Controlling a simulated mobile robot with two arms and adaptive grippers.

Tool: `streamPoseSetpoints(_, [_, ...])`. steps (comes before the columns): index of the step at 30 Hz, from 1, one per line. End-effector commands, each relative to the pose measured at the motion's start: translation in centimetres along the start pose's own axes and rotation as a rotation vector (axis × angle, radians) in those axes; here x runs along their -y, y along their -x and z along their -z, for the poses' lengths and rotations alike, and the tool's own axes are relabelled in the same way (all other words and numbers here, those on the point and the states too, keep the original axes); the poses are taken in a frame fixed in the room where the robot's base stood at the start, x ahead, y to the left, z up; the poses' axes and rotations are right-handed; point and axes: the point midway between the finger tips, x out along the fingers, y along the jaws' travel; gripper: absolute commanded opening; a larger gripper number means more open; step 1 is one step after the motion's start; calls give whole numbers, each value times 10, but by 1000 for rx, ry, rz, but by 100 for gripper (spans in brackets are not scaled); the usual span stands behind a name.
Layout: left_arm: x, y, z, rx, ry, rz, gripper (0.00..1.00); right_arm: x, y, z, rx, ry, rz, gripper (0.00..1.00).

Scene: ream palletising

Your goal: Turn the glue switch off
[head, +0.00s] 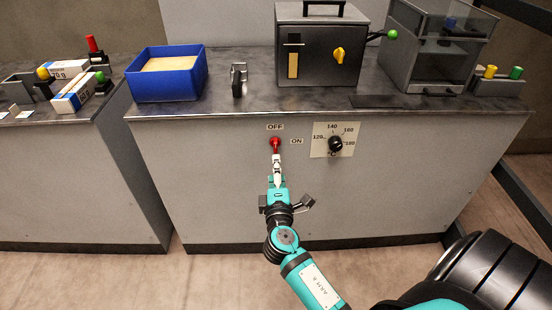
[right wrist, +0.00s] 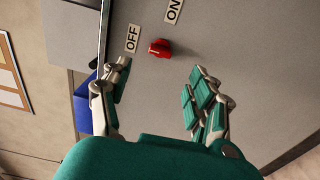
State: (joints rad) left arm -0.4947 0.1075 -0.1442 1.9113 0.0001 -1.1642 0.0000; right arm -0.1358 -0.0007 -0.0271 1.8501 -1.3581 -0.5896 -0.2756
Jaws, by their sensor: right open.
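The glue switch is a small red knob (head: 275,143) on the grey cabinet front, with an OFF label (head: 275,127) above it and an ON label (head: 297,141) to its right. My right gripper (head: 277,160) is just below the knob in the head view, pointing at it. In the right wrist view, the red knob (right wrist: 160,48) lies beyond the gap between the open, empty fingers (right wrist: 160,73). A pale mark shows on the knob's left part there; I cannot tell its setting for certain. My left gripper is not in view.
A dial (head: 335,143) with a temperature scale is to the right of the switch. On the top stand a blue bin (head: 168,84), a dark machine (head: 318,50) with a yellow knob, and a glass-fronted box (head: 440,45). The cabinet front around the switch is clear.

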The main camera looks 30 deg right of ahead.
Motion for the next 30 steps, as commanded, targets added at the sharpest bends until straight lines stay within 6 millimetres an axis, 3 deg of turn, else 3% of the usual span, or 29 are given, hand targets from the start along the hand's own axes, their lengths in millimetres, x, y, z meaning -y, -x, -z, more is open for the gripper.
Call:
streamPoseSetpoints(3, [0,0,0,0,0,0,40,1,19,0,1,1,2,61])
streamPoseSetpoints(7, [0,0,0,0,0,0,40,0,29,0,1,0,0,61])
streamPoseSetpoints(25, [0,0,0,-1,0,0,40,1,32,0,2,-2,2,61])
streamPoseSetpoints(28, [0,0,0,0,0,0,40,13,35,-4,9,-41,43,61])
streamPoseSetpoints(30, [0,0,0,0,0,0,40,33,41,-10,25,-110,115,61])
